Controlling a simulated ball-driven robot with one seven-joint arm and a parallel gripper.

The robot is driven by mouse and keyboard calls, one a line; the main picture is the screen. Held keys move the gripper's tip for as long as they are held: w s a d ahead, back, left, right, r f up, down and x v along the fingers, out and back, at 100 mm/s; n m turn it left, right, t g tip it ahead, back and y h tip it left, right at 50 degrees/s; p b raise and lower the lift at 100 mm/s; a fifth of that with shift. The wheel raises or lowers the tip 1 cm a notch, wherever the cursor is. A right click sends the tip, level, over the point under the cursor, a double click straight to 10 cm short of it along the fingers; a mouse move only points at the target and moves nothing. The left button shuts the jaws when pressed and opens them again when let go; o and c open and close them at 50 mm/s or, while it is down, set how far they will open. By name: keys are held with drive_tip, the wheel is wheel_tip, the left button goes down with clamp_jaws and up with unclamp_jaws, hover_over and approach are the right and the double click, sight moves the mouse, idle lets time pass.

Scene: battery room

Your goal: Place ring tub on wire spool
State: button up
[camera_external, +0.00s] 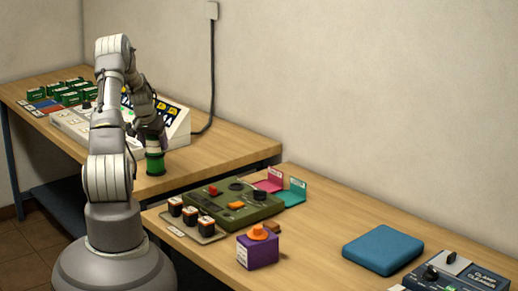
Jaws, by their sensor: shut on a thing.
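The green wire spool (155,165) stands upright on the far wooden table, near its front edge. My gripper (154,138) points down right above it and is shut on the ring tub (154,149), a small, short round thing with a pale side. The fingers and the small size hide much of the tub. The tub is lined up over the spool, at or very near its top; I cannot tell whether the two touch.
A white sloped console (175,127) stands close behind the spool. Green boxes (70,92) stand farther left. The near table holds a green panel device (232,205), a purple box (257,250) and a blue pad (383,249). Table around the spool's right is clear.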

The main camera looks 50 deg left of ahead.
drive_tip(key=shift+f, duration=0.2)
drive_tip(key=o, duration=1.1)
drive_tip(key=shift+r, duration=0.1)
